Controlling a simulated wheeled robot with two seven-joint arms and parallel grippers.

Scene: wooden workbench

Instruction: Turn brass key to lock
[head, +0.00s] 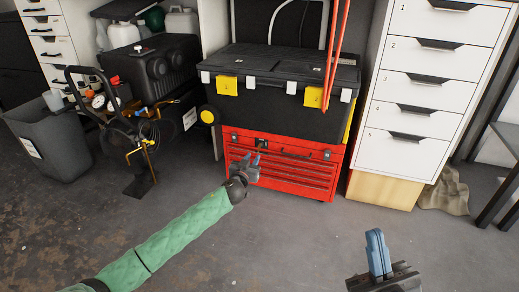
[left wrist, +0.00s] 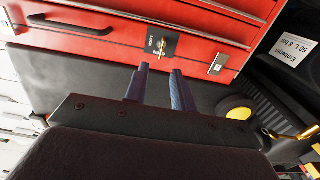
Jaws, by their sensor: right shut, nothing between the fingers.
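The brass key (left wrist: 162,43) sits in a black lock plate (left wrist: 154,50) on the front of the red tool chest (left wrist: 120,45) in the left wrist view. The plate carries small lettering that seems to read LOCK and OPEN. In the head view the red tool chest (head: 285,178) stands on the floor; the key is too small to make out there. My left gripper (head: 252,164) is in front of the chest. My right gripper (head: 377,240) is shut and empty, low at the right.
A black toolbox (head: 280,65) with yellow latches sits on the chest. A compressor (head: 150,75) and a grey bin (head: 50,140) stand at the left. A white drawer cabinet (head: 430,80) stands at the right. The floor (head: 290,235) before the chest is clear.

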